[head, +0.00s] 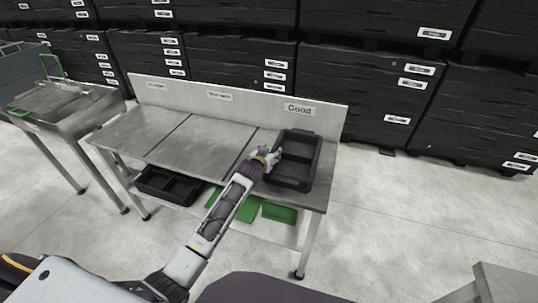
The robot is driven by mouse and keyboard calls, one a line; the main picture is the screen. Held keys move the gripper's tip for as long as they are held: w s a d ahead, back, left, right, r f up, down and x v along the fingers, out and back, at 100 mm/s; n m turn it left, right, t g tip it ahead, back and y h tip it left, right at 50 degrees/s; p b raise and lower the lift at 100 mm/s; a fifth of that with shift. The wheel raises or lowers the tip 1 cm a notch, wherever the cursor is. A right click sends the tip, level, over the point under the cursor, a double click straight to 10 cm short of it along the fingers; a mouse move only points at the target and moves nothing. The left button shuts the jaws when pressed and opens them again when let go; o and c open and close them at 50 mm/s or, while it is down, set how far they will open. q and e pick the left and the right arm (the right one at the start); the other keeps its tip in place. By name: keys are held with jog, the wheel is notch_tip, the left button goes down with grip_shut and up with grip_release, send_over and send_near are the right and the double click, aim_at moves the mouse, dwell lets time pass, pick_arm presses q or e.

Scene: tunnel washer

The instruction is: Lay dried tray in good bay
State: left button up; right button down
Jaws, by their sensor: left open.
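A black tray (302,157) with raised walls and a divider lies on the steel table in the bay under the "Good" label (299,108). My left gripper (277,153) is at the tray's left wall, close to it, with its jaws open. I cannot tell whether the fingers touch the wall. The gripper and wrist hide part of the tray's left side. The tray looks flat on the bay surface (262,140). My right gripper is not in view.
The table's middle bay (200,142) and left bay (138,127) are bare. On the lower shelf are another black tray (170,185) and green trays (279,212). A steel sink table (62,105) stands left. Stacked black crates (375,90) fill the back.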

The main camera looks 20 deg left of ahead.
pick_arm(q)
jog(key=shift+s+r, duration=0.1)
jog(key=shift+r, duration=0.05)
jog(key=shift+s+r, duration=0.2)
jog(key=shift+s, duration=0.2)
jog(key=shift+v, duration=1.1)
jog(key=v, duration=0.3)
jog(key=shift+s+p, duration=0.1)
jog(key=shift+p, duration=0.2)
jog(key=v, duration=0.3)
jog(key=shift+s+a+r, duration=0.1)
jog(key=shift+s, duration=0.05)
jog(key=shift+v, duration=1.1)
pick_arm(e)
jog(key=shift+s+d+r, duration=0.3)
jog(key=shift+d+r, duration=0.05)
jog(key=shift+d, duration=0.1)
